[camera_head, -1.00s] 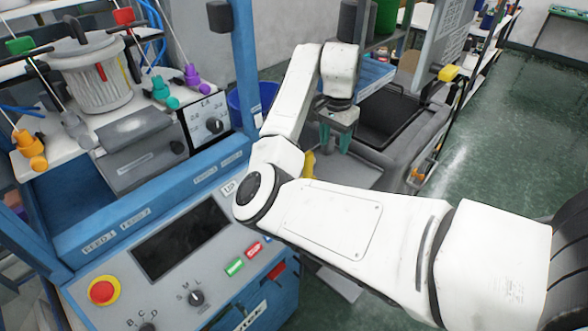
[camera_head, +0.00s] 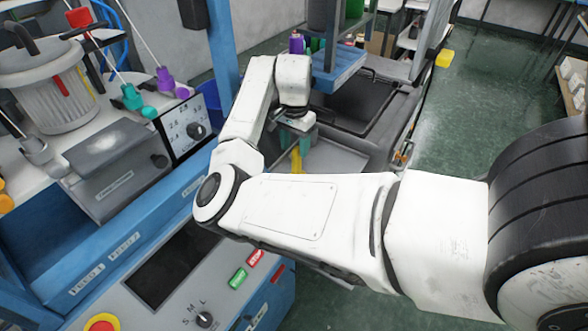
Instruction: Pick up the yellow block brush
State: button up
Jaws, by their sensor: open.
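A yellow object (camera_head: 296,160), which looks like the yellow block brush, stands on or by the grey tray behind the control console. Only a narrow upright part of it shows; my arm hides its lower end. My gripper (camera_head: 294,143) has teal fingers and points down at this yellow object, with the fingers on either side of its upper part or just in front of it. The gripper is open. I cannot tell whether the fingers touch the yellow object.
The grey tray (camera_head: 335,158) has bare surface right of my gripper. A dark open bin (camera_head: 352,103) lies behind it. The blue machine with its control panel (camera_head: 185,262) is close on the left. Another yellow piece (camera_head: 444,58) is on the rack at right.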

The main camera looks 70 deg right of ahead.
aim_at(297, 157)
jog(key=f, duration=0.1)
jog(key=f+b, duration=0.1)
jog(key=f, duration=0.1)
jog(key=f+b, duration=0.1)
jog(key=shift+s+a+f, duration=0.2)
jog(key=shift+s+f, duration=0.15)
grip_shut()
